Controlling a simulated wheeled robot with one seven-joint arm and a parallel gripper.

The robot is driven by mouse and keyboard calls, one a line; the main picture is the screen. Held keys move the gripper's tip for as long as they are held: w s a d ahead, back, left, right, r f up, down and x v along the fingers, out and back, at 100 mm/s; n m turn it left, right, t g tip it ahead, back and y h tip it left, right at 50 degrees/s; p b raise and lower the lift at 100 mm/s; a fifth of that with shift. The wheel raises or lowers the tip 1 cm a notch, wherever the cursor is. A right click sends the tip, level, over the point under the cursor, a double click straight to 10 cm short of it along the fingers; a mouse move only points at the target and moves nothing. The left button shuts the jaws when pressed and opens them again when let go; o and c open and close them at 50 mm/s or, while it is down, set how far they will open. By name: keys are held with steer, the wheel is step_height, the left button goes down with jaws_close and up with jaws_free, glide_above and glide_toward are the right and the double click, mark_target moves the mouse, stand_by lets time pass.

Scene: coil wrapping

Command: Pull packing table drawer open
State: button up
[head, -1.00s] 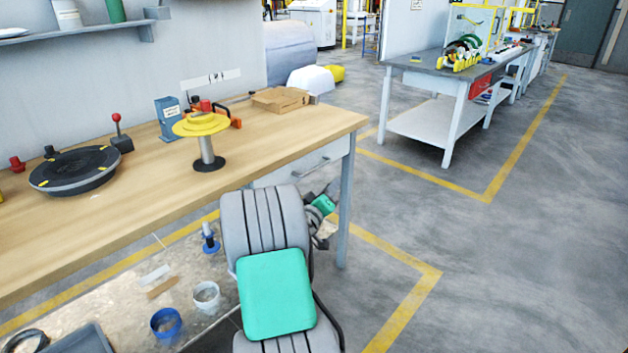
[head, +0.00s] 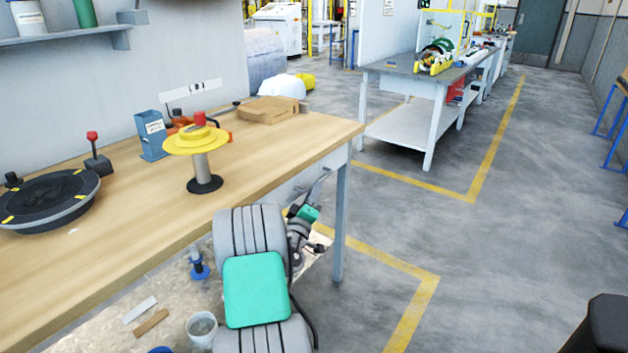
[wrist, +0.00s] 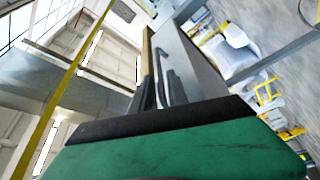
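The packing table (head: 262,158) has a wooden top and stands at the left in the head view. Its drawer (head: 283,190) is a pale front under the right end of the top, partly hidden by my arm. In the wrist view, the drawer front (wrist: 197,68) is a grey panel with a thin metal bar handle (wrist: 162,62) beside it. My gripper (head: 318,190) is at the drawer front in the head view. In the wrist view, its two dark fingers (wrist: 162,88) are apart, with the handle ahead and seemingly between them. I cannot tell whether they touch it.
A yellow spool stand (head: 197,145), a cardboard box (head: 268,108) and a black turntable (head: 45,200) stand on the top. A lower shelf (head: 112,325) holds small items. A table leg (head: 340,220) is right of my gripper.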

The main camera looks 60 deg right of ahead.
steer(key=x, duration=0.5)
steer(key=shift+s+d, duration=0.1)
steer(key=shift+d, duration=0.1)
steer(key=shift+c, duration=0.2)
jaws_close()
steer(key=shift+a, duration=0.1)
stand_by(0.9)
